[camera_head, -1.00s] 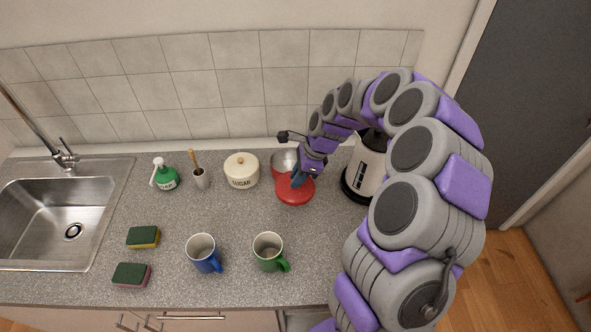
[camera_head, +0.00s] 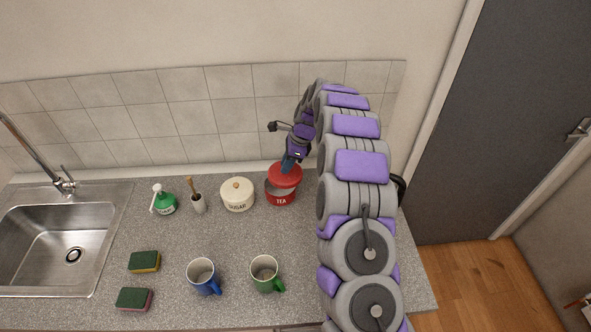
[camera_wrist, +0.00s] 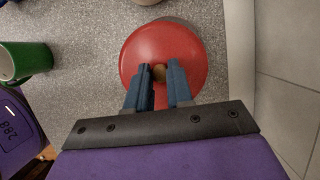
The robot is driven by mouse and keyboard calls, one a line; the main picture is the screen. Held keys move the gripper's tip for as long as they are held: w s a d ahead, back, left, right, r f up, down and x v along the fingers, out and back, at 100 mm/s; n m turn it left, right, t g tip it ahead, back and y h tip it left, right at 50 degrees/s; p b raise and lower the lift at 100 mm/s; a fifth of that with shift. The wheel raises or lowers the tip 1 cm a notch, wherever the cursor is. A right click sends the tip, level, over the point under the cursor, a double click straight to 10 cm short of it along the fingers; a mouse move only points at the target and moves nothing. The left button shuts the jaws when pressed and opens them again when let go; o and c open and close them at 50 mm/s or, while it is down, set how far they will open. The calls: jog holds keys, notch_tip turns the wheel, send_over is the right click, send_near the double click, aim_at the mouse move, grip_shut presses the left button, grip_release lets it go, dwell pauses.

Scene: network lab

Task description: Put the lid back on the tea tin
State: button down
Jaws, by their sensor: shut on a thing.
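The red tea tin (camera_head: 280,198), marked TEA, stands upright on the counter near the back wall, with part of its open top showing. The round red lid (camera_head: 287,178) is above the tin's back right part. My gripper (camera_head: 288,163) is shut on the lid's knob and holds it. In the wrist view the lid (camera_wrist: 190,50) is large below my gripper (camera_wrist: 160,74), with its wooden knob (camera_wrist: 160,73) between the blue fingers. The lid hides most of the tin there, and I cannot tell whether lid and rim touch.
A cream sugar tin (camera_head: 237,196) stands just left of the tea tin. A brush pot (camera_head: 199,204), green bottle (camera_head: 164,203), blue mug (camera_head: 202,276) and green mug (camera_head: 265,273) stand on the counter (camera_head: 170,232). The tiled wall (camera_head: 190,130) is close behind.

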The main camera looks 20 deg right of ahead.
jog(key=shift+w+a, duration=0.8)
jog(key=shift+a, duration=0.15)
notch_tip(320, 180, down, 4)
jog(key=b, duration=0.3)
jog(key=shift+d+f, duration=0.1)
jog(key=shift+f, duration=0.05)
jog(key=shift+s+f+p, duration=0.1)
jog(key=shift+f+p, duration=0.2)
jog(key=shift+f, duration=0.7)
jog(key=shift+r+p, duration=0.15)
jog(key=shift+p, duration=0.8)
jog(key=shift+f+p, duration=0.2)
jog(key=shift+p, duration=0.65)
dwell(1.3)
jog(key=shift+c, duration=2.3)
grip_release()
jog(key=shift+r, duration=0.1)
